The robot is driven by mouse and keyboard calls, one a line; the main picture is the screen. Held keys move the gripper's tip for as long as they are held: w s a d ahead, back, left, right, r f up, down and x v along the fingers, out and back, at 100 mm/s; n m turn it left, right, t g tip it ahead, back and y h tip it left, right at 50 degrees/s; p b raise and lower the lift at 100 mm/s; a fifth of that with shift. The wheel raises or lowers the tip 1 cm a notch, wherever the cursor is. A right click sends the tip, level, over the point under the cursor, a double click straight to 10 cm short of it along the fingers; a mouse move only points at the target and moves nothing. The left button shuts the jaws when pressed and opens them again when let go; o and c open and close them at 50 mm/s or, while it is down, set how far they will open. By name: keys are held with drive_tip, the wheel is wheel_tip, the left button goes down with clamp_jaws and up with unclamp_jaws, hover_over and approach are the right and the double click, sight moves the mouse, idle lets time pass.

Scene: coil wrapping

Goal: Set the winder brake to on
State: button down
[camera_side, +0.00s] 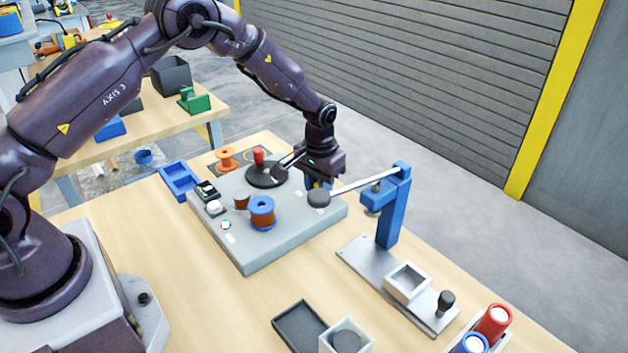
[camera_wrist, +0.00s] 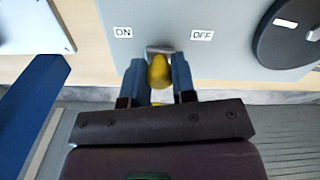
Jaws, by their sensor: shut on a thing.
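The winder brake is a short lever with a yellow knob (camera_wrist: 159,71) on the edge of the grey winder base (camera_wrist: 220,60). In the wrist view its ON label (camera_wrist: 122,32) is to the left and its OFF label (camera_wrist: 201,36) to the right. The knob is about midway between the two labels. My gripper (camera_wrist: 160,80) has its blue fingers shut on the knob, one finger on each side.
A black disc with a red handle (camera_side: 259,156) is beside my gripper. A blue post (camera_side: 394,208) with a pale arm reaching over the base stands close to the right. Copper (camera_side: 241,203) and blue-flanged (camera_side: 262,212) spools sit on the base.

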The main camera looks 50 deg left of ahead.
drive_tip(key=shift+d, duration=1.1)
drive_tip(key=c, duration=0.9)
unclamp_jaws()
drive_tip(key=shift+c, duration=0.2)
drive_tip(key=shift+a, duration=0.1)
drive_tip(key=shift+r, duration=0.2)
wheel_tip(320, 180, up, 13)
drive_tip(key=shift+f, duration=0.2)
